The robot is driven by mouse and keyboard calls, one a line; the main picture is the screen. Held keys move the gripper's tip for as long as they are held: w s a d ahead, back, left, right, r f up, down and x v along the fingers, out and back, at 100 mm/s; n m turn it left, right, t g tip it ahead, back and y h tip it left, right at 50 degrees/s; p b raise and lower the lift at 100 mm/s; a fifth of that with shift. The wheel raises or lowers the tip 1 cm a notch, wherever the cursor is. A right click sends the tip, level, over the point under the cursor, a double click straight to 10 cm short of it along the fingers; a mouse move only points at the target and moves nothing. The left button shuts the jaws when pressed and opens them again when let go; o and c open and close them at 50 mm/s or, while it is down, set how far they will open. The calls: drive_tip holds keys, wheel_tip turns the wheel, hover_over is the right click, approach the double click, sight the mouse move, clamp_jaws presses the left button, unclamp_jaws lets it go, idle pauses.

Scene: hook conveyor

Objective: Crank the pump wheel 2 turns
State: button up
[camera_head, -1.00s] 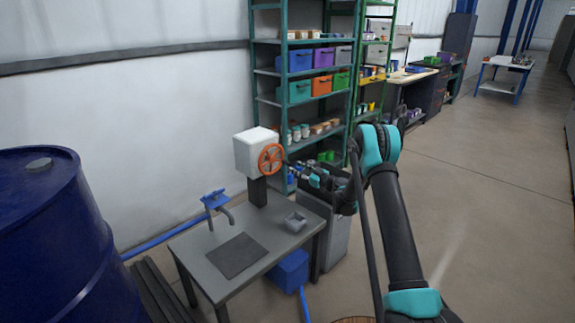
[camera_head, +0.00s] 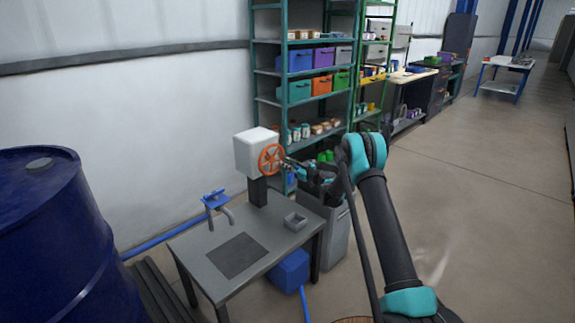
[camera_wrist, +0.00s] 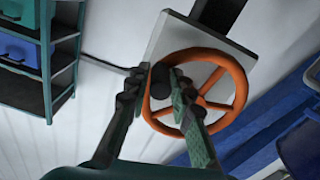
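The orange pump wheel (camera_head: 271,158) with spokes is on the side of a white box-shaped pump head (camera_head: 252,152), which stands on a dark post above a grey table. The wheel also shows in the wrist view (camera_wrist: 222,68), in front of the pale pump head. A dark handle knob (camera_wrist: 161,76) sits at its rim. My gripper (camera_wrist: 160,84) has one finger on each side of this knob and appears shut on it. The right finger hides part of the rim and spokes. In the head view my gripper (camera_head: 289,164) is at the wheel's right side.
A blue drum (camera_head: 60,235) stands at left. Shelves (camera_head: 268,74) with bins stand behind; a grey bin (camera_head: 336,235) is right of the table.

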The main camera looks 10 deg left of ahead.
sight(281, 148)
clamp_jaws()
drive_tip(key=shift+w+d+r+n, duration=0.1)
drive_tip(key=shift+r+n, duration=0.3)
drive_tip(key=shift+n, duration=0.2)
drive_tip(key=shift+w+d+r+n, duration=0.1)
drive_tip(key=shift+r+n, duration=0.25)
drive_tip(key=shift+n, duration=0.25)
wheel_tip(281, 148, up, 2)
drive_tip(key=n, duration=0.3)
drive_tip(key=shift+r+n, duration=0.15)
drive_tip(key=shift+n, duration=0.15)
drive_tip(key=r+n, duration=0.2)
drive_tip(key=n, duration=0.1)
drive_tip(key=shift+s+a, duration=0.2)
drive_tip(key=shift+s+a+r+n, duration=0.2)
drive_tip(key=shift+r+n, duration=0.15)
drive_tip(key=shift+n, duration=0.4)
drive_tip(key=shift+s+a+r+n, duration=0.15)
drive_tip(key=shift+r+n, duration=0.2)
drive_tip(key=shift+n, duration=0.35)
drive_tip(key=shift+s+a+r+n, duration=0.1)
drive_tip(key=shift+s+r+n, duration=0.2)
drive_tip(key=shift+n, duration=0.45)
